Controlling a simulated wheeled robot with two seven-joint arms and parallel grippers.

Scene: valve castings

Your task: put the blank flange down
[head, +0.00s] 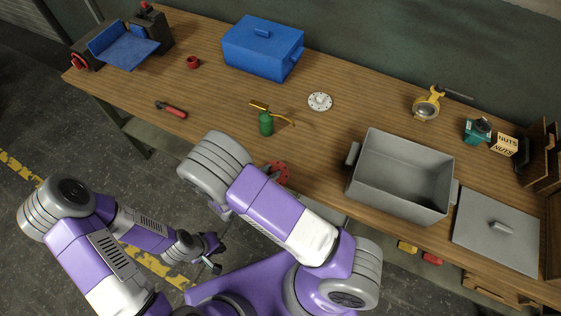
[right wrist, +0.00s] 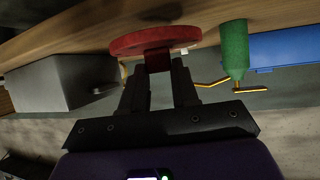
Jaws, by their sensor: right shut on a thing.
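The blank flange is a red disc (right wrist: 155,40) with a short stub, seen nearly edge-on in the right wrist view. My right gripper (right wrist: 158,75) is shut on its stub. In the head view part of the red flange (head: 281,173) shows past my right forearm, at the front edge of the wooden workbench (head: 215,98); the right gripper is hidden there by the arm. I cannot tell whether the flange touches the bench. My left gripper (head: 216,254) is open and empty, off the bench in front of it.
A green oil can (head: 266,123) stands just behind the flange, and a grey open bin (head: 361,185) to its right. A pale round flange (head: 319,101) lies farther back. A blue box (head: 262,47) is at the back, a grey lid (head: 495,229) at right. Bench left of the oil can is mostly clear.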

